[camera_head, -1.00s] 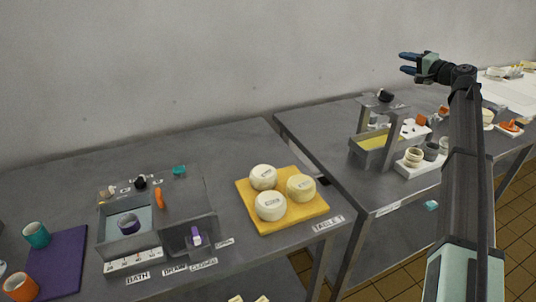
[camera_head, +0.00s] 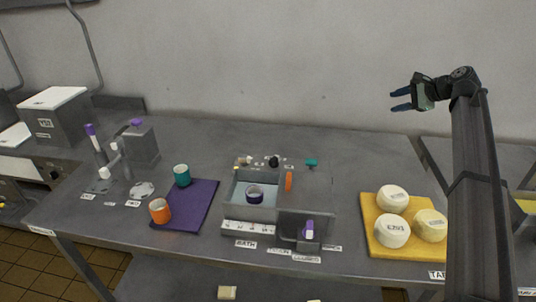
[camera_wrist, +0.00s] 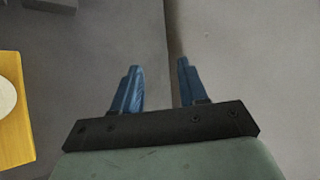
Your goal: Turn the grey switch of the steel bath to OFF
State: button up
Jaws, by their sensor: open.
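The steel bath (camera_head: 234,211) is a grey box with an open basin on the front table, with a BATH label at its front. A small black knob (camera_head: 274,161) and a pale knob (camera_head: 249,160) stand behind the basin. I cannot make out a grey switch or its ON/OFF marks at this size. My gripper (camera_head: 398,99) is open and empty, high to the right of the bath and apart from it. Its blue fingers are spread in the wrist view (camera_wrist: 158,65).
An orange upright handle (camera_head: 289,181) and a drawer compartment with a purple piece (camera_head: 308,230) adjoin the basin. A purple mat (camera_head: 203,208) with two cups lies left. A yellow board (camera_head: 378,246) with white rounds lies right. Bottles stand farther left.

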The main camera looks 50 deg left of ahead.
jog(key=s+a+f+m+g+h, duration=0.1)
jog(key=s+a+f+g+h, duration=0.2)
jog(key=s+a, duration=1.3)
jog(key=m+h, duration=0.3)
jog(key=h, duration=0.2)
send_near(246, 157)
jog(key=x, duration=0.9)
jog(key=shift+s+a+r, duration=0.1)
jog(key=shift+a+r, duration=0.05)
jog(key=shift+a, duration=0.1)
grip_shut()
